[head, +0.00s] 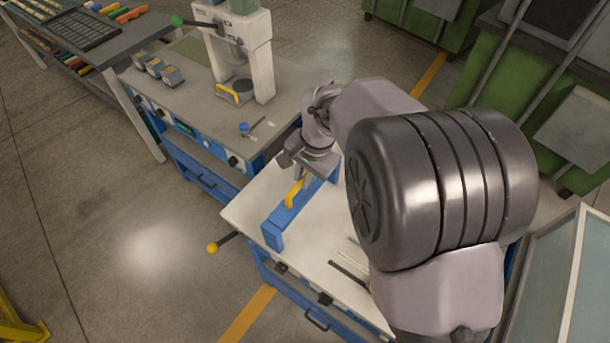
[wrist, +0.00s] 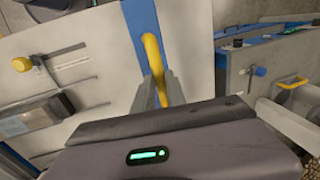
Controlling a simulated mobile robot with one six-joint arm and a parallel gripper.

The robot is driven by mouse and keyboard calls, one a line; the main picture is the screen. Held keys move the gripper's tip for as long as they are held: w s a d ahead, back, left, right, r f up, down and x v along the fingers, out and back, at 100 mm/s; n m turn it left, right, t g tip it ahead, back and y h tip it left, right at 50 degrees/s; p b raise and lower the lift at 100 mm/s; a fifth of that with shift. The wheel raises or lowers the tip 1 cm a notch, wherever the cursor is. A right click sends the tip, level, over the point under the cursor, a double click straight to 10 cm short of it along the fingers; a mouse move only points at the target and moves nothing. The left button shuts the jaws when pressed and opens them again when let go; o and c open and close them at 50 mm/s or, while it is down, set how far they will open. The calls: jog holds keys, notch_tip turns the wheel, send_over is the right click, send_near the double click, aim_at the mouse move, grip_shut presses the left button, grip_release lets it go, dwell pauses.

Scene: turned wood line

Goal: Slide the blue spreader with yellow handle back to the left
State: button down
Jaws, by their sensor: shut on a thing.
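The blue spreader (head: 273,233) is a long bar on the white-topped bench. Its yellow handle (head: 293,194) stands along its top. My gripper (head: 305,178) is over the bar, at the handle's far end. In the wrist view my gripper (wrist: 167,90) is shut on the yellow handle (wrist: 152,52), with the blue bar (wrist: 137,22) running under it. My gripper hides part of the bar, and my arm covers much of the bench's right side.
A lever with a yellow knob (head: 212,248) sticks out from the bench's left edge. Thin dark and light rods lie on the white top (head: 330,230). A grey bench (head: 200,110) with a white press (head: 240,60) stands behind. The top between spreader and rods is clear.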

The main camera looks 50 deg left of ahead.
jog(key=shift+a+r, duration=0.15)
jog(key=c, duration=1.6)
grip_release()
jog(key=shift+o, duration=1.2)
jog(key=shift+a, duration=0.15)
jog(key=d+r+p, duration=0.1)
jog(key=r, duration=0.7)
jog(key=d+r+p, duration=0.2)
jog(key=r, duration=0.7)
jog(key=shift+w+d+p, duration=0.25)
jog(key=shift+w+p, duration=0.05)
jog(key=shift+w, duration=0.15)
